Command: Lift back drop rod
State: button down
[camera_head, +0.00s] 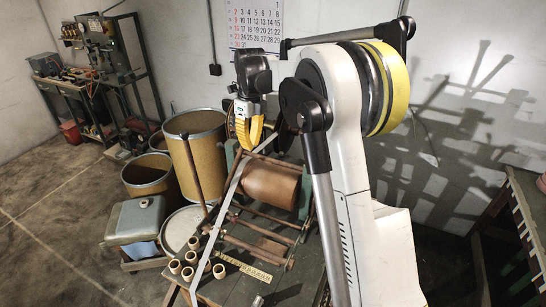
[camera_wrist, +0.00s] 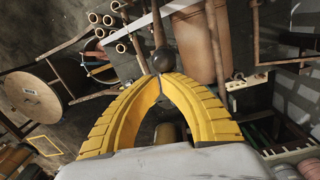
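A thin brown rod with a dark ball on its top end (camera_head: 186,142) leans up at the left of the winding frame. In the wrist view a dark ball (camera_wrist: 163,60) on a rod shows just beyond my fingertips; whether they touch it I cannot tell. My gripper (camera_head: 245,146) points down above the back of the frame, right of the ball-ended rod. In the wrist view its yellow fingers (camera_wrist: 160,76) curve together and meet at the tips, with nothing visible held between them. Which rod is the back drop rod is not clear.
A copper-brown roll (camera_head: 270,184) lies in the frame (camera_head: 262,226) beneath my gripper. Several copper rings (camera_head: 190,258) stand at the front. Large drums (camera_head: 196,150) and a grey-green box (camera_head: 136,219) crowd the left. A bench (camera_head: 525,215) stands at the right.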

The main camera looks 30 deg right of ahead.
jog(key=w+a+r+p, duration=0.4)
jog(key=w+a+p, duration=0.4)
jog(key=w+a, duration=0.3)
jog(key=shift+w+r, duration=0.2)
jog(key=shift+w, duration=1.5)
jog(key=shift+a+f, duration=0.1)
jog(key=shift+a, duration=0.1)
